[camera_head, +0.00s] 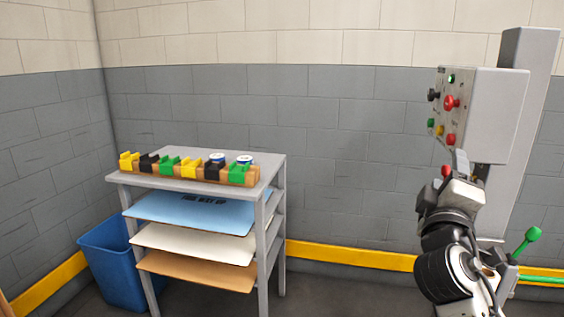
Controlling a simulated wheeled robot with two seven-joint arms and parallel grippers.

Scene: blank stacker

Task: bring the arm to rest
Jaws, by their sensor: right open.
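My right arm rises at the right side of the head view, in front of the grey control box's post. My right gripper (460,163) is at its upper end, just below the control box (497,112). It looks empty, and its fingers are small and partly hidden. I cannot tell whether it touches the box or the red knob (446,171) beside it. My left gripper is not in view.
A grey shelf stand (279,175) holds blue, white and brown sheets; yellow, black and green clips (168,164) line its top. A blue bin (108,262) stands left of it. A green-knobbed lever (532,234) is at the lower right. Wall space between is clear.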

